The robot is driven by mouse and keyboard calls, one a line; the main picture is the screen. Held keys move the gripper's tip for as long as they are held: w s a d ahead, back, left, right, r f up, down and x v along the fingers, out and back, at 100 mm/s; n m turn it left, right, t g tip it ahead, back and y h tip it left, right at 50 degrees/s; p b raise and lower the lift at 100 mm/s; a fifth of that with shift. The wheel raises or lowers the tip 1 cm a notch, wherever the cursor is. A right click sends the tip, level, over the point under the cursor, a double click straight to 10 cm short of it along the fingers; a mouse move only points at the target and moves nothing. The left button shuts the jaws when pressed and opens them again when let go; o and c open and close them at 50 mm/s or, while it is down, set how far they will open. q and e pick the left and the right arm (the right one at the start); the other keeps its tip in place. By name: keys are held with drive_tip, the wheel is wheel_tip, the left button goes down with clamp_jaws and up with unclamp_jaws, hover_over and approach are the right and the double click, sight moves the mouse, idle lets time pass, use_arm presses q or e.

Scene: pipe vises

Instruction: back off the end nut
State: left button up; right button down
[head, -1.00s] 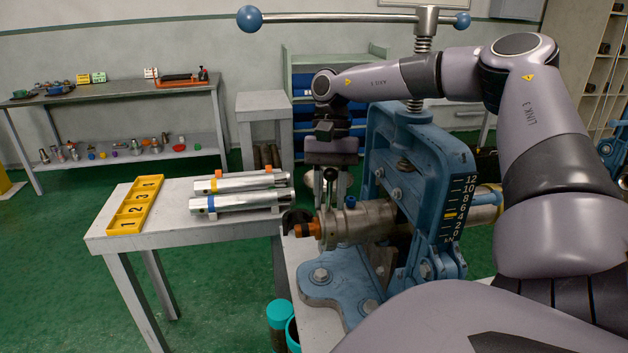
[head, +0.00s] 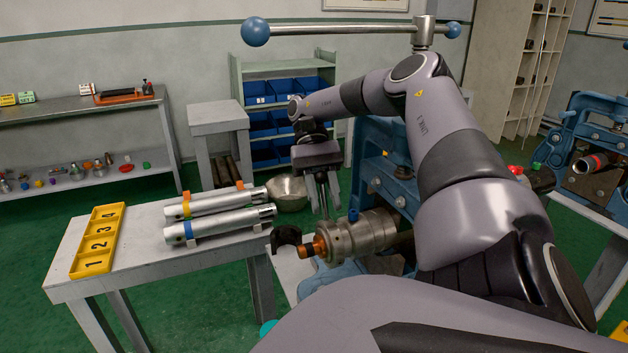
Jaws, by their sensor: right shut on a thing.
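A silver cylinder assembly (head: 372,232) lies held in the blue vise (head: 378,165). Its left end carries a round metal collar (head: 338,242) and a copper-coloured end piece (head: 307,250); I cannot tell which is the end nut. A thin lever stands up from the collar. My right gripper (head: 323,207) points down over the collar, its fingers shut on the lever, which hides the lever's top. A black hook-shaped piece (head: 286,237) is just left of the end piece. My left gripper is not in view.
Two silver tubes (head: 218,230) lie on the grey table (head: 140,243) beside a numbered yellow tray (head: 98,240). The vise's long bar (head: 330,29) spans the top. My right arm hides much of the vise.

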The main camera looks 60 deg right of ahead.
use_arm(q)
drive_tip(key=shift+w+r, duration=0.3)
use_arm(e)
drive_tip(key=shift+w+d, duration=0.25)
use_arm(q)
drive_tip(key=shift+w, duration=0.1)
use_arm(e)
drive_tip(key=c, duration=1.2)
unclamp_jaws()
drive_tip(key=shift+f, duration=0.1)
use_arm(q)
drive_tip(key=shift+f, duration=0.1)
use_arm(e)
drive_tip(key=shift+o, duration=0.2)
